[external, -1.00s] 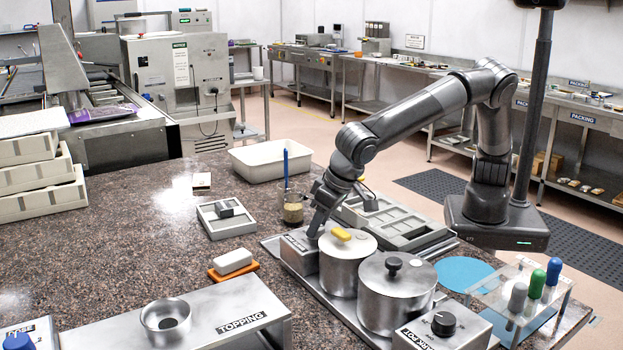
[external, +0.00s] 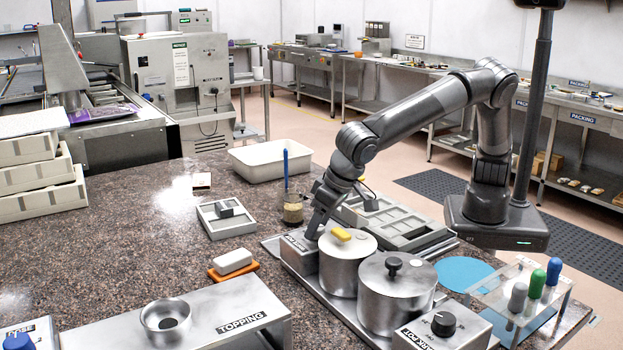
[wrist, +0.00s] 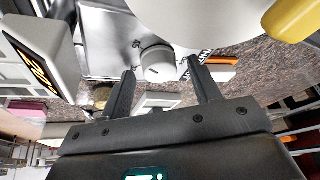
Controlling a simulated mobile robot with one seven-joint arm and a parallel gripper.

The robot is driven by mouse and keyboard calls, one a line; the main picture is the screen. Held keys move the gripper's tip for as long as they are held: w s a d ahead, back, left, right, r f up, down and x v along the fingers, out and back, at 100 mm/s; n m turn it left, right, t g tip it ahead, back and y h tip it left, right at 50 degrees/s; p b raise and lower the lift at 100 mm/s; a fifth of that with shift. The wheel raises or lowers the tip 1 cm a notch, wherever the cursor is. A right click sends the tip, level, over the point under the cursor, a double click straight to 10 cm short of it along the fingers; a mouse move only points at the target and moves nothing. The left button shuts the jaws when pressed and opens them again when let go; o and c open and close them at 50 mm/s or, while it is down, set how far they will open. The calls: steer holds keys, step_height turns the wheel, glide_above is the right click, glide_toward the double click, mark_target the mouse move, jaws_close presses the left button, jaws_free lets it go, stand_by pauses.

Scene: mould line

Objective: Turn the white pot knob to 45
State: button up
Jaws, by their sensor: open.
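The white pot knob (wrist: 157,63) is a pale round dial on a steel control box (external: 298,252). In the wrist view it sits just beyond and between my fingertips; small scale marks by it are too blurred to read surely. My gripper (wrist: 162,70) is open, one finger on each side of the knob. I cannot tell whether either finger touches it. In the external view my gripper (external: 314,233) points down at the box and hides the knob. The white pot (external: 342,272), with a yellow lid handle (external: 341,235), stands right beside the box.
A dark-handled steel pot (external: 395,300) and its control box with a black knob (external: 443,323) stand in front right. A grey mould tray (external: 395,215) lies behind. A display with amber characters (wrist: 35,58) is close at left in the wrist view. The counter's left middle is mostly clear.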

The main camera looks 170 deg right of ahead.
steer(key=v, duration=1)
steer(key=shift+r, duration=0.3)
steer(key=d+f+n, duration=0.1)
steer(key=f+n, duration=0.1)
steer(key=f, duration=0.1)
steer(key=d+f+n+t, duration=0.1)
steer(key=f, duration=0.2)
steer(key=d+f+n, duration=0.2)
steer(key=f, duration=0.2)
steer(key=shift+s+n+t, duration=0.2)
steer(key=shift+n+t, duration=0.1)
steer(key=shift+c, duration=0.6)
